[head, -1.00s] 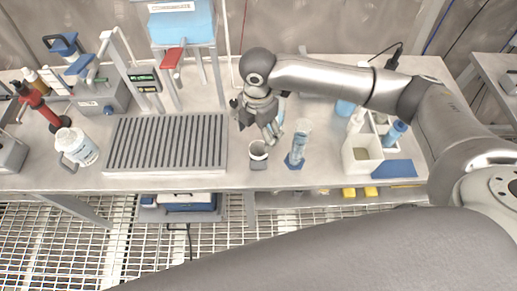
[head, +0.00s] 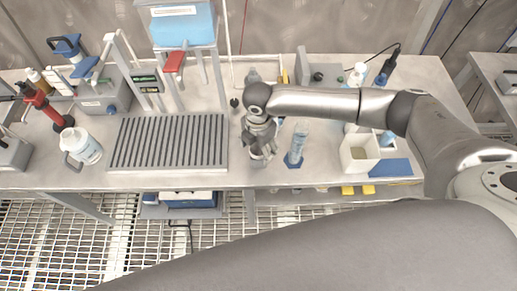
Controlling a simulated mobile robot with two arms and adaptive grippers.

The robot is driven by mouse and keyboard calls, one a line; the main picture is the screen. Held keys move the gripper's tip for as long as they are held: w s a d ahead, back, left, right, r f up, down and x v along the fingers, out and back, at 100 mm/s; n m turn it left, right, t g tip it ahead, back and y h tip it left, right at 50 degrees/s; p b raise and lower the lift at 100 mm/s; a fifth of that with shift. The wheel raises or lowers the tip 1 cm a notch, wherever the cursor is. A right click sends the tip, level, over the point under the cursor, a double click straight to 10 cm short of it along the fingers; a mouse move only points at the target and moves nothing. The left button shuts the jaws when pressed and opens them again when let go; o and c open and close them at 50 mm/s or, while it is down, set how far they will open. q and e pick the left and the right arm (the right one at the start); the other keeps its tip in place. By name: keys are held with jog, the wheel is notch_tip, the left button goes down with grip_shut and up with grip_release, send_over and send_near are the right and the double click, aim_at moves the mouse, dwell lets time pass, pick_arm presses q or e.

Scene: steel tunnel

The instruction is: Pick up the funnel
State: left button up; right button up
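A small white-rimmed, cup-like piece (head: 259,163) stands near the front edge of the steel bench, right of the ribbed rack. It may be the funnel, but its shape is mostly hidden. My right gripper (head: 261,150) points down right at it, with its fingers around the upper part and a gap between them. Whether the fingers touch it is too small to tell. My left gripper is not in the head view.
A clear graduated cylinder (head: 296,145) on a blue base stands close to the right of my gripper. A ribbed grey rack (head: 168,142) lies to the left. A white open box (head: 359,153) stands farther right. The bench's front edge (head: 215,183) is close.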

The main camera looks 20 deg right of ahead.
jog(key=c, duration=0.7)
jog(key=shift+r, duration=0.1)
jog(key=shift+c, duration=0.2)
jog(key=shift+r+b, duration=0.45)
jog(key=shift+r, duration=0.1)
jog(key=s+d+r+b, duration=0.1)
jog(key=s+r+b, duration=0.2)
jog(key=s+r, duration=0.8)
jog(key=s, duration=0.3)
jog(key=shift+r, duration=0.4)
